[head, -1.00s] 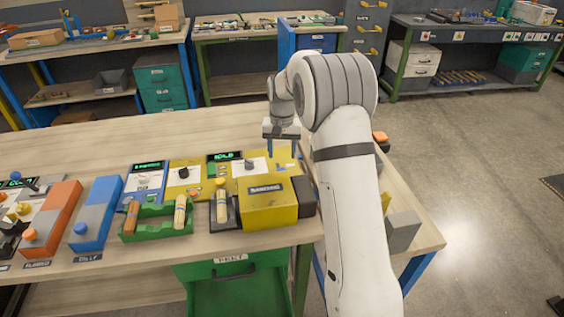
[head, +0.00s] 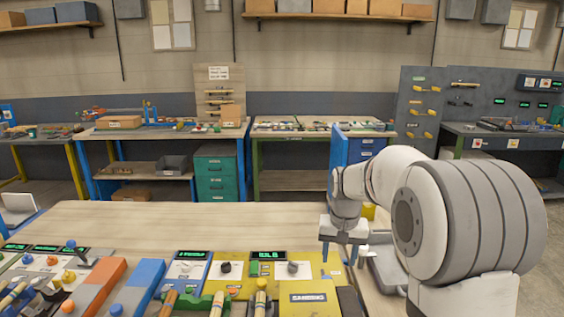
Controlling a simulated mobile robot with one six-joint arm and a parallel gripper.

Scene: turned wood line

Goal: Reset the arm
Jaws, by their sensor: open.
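My gripper (head: 343,256) points down at the right end of the long wooden bench in front of me. Its two fingers are apart and nothing shows between them. It hangs at the right edge of the yellow panel, next to a knob (head: 293,268) on that panel. I cannot tell the exact height above the bench. My arm bends in from the right side of the picture.
The bench (head: 180,222) is bare along its far side. Its near side holds a yellow sanding box (head: 310,298), a green tray (head: 195,304) with turned wood pieces, and blue (head: 137,286) and orange (head: 97,287) boxes. Further workbenches stand behind.

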